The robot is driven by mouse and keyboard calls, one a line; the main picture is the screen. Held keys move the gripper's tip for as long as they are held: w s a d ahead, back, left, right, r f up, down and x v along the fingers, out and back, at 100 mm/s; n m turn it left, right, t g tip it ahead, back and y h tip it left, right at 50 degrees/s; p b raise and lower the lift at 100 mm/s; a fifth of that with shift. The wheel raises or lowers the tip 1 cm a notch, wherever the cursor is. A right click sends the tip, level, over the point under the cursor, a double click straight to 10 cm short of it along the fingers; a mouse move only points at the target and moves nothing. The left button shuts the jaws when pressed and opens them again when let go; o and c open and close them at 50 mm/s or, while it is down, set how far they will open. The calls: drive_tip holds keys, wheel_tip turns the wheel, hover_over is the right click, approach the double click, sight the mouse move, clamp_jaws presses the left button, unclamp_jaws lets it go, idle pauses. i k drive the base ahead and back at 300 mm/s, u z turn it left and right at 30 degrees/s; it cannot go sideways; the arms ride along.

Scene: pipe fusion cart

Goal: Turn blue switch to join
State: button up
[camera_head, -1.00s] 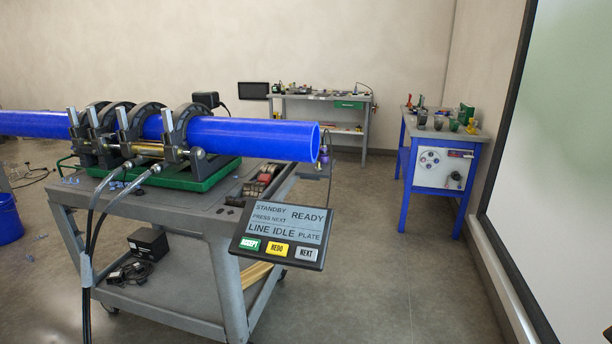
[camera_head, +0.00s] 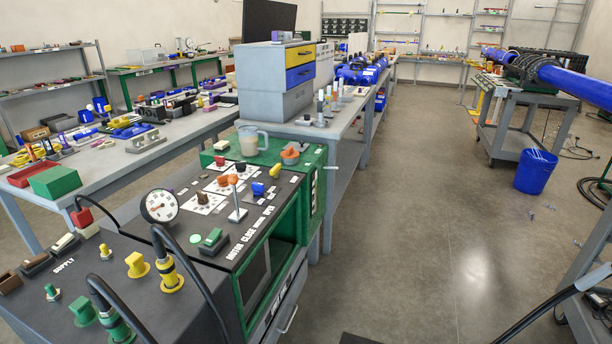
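A small blue switch (camera_head: 258,188) stands on the sloping dark top of a control console (camera_head: 185,250) in the lower left of the head view. Its label is too small to read, so I cannot tell its setting. Printed words along the panel edge include "MOTOR", "CLOSE" and "OPEN". My gripper is not in view.
The console also carries a dial gauge (camera_head: 159,206), yellow knobs (camera_head: 137,264) and thick black cables. Benches stand behind it. Open floor (camera_head: 420,220) lies to its right. A blue bucket (camera_head: 536,171) and the cart with a blue pipe (camera_head: 580,84) are farther right.

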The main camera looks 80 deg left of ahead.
sight(258, 189)
drive_tip(key=u, duration=1.65)
drive_tip(key=i, duration=2.25)
drive_tip(key=u, duration=2.7)
